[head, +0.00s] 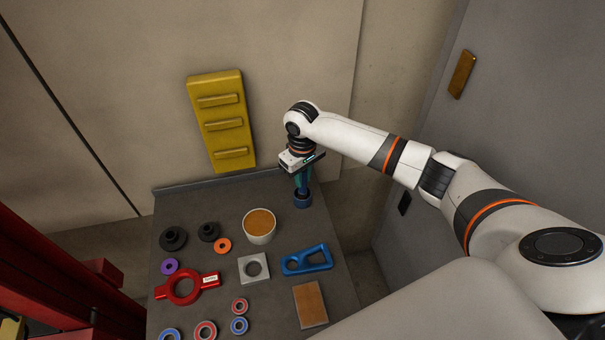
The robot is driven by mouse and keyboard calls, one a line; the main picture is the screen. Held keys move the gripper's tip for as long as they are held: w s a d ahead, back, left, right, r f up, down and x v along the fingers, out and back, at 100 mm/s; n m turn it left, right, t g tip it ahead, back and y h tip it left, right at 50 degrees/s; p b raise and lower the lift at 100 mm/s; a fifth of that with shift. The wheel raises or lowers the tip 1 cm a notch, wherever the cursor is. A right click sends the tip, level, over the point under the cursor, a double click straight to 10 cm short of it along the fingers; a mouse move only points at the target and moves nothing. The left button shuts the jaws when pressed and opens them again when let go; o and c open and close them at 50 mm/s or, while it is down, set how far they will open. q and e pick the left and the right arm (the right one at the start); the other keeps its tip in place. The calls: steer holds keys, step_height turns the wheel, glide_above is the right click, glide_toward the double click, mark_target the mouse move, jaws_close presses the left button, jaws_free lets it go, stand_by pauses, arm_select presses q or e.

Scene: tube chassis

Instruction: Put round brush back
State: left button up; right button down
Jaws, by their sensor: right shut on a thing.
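My right gripper (301,172) points down at the back right corner of the grey table. It is shut on a slim teal-blue upright thing (302,186), which I take to be the round brush; the gripper covers its upper part. Its lower end meets a small dark blue round piece (302,201) on the table. I cannot tell whether that piece is a holder or part of the brush, or whether the brush rests in it. My left gripper is not in view.
A yellow rack (222,120) stands behind.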

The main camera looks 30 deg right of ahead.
steer(key=shift+f, duration=0.15)
steer(key=c, duration=1.3)
jaws_free()
step_height(320, 180, up, 12)
steer(key=shift+r+b, duration=0.2)
steer(key=shift+b, duration=0.75)
